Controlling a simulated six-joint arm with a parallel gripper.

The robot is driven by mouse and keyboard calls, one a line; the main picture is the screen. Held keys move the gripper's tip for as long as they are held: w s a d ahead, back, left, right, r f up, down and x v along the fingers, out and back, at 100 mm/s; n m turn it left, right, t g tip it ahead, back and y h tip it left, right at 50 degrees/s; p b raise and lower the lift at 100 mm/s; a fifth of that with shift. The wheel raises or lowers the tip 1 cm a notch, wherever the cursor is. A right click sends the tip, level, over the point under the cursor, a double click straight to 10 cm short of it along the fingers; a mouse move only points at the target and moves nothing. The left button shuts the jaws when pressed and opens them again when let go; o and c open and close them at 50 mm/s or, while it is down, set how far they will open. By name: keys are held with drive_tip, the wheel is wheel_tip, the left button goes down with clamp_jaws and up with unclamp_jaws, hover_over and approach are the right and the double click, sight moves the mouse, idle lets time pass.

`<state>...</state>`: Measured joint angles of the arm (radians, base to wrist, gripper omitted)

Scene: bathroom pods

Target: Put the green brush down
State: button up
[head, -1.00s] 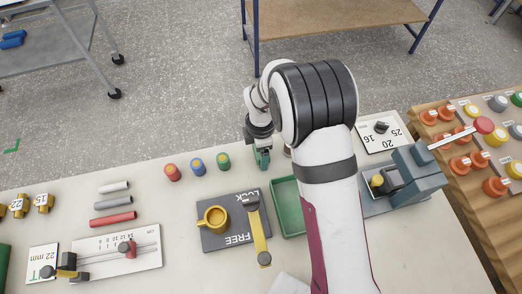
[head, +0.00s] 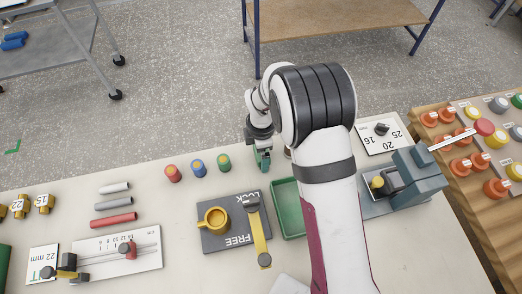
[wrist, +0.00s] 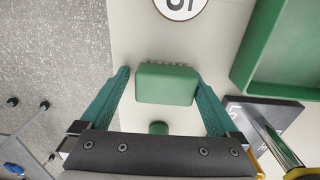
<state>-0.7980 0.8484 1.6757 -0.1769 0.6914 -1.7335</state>
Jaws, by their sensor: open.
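The green brush (wrist: 166,84) is a small rounded block with a scalloped bristle edge, seen in the wrist view on the pale bench top. My gripper (wrist: 160,77) is open, with one teal finger on each side of the brush. A gap shows at the left finger; the right finger is close to the brush, and I cannot tell if it touches. In the head view my gripper (head: 262,160) is low over the bench's far edge, and the brush cannot be made out there.
A green tray (head: 276,208) lies near my gripper, beside the dark lock plate (head: 226,241) with its yellow handle. Red, blue and green cylinders (head: 197,167) stand to the left. A grey fixture (head: 417,172) stands right. The bench edge is close behind my gripper.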

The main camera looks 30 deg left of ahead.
drive_tip(key=shift+s+d+f, duration=0.35)
drive_tip(key=shift+f, duration=0.1)
wheel_tip(320, 180, up, 13)
drive_tip(key=d+r+m, duration=0.7)
drive_tip(key=d+m, duration=0.2)
drive_tip(key=d, duration=0.2)
drive_tip(key=s+d+r+m+y, duration=0.1)
drive_tip(key=s+d+r+m, duration=0.1)
drive_tip(key=s+d+m, duration=1.4)
drive_tip(key=s+m, duration=0.1)
drive_tip(key=m, duration=0.6)
drive_tip(key=shift+r+m+y, duration=0.3)
drive_tip(key=shift+d, duration=0.1)
drive_tip(key=shift+c, duration=0.3)
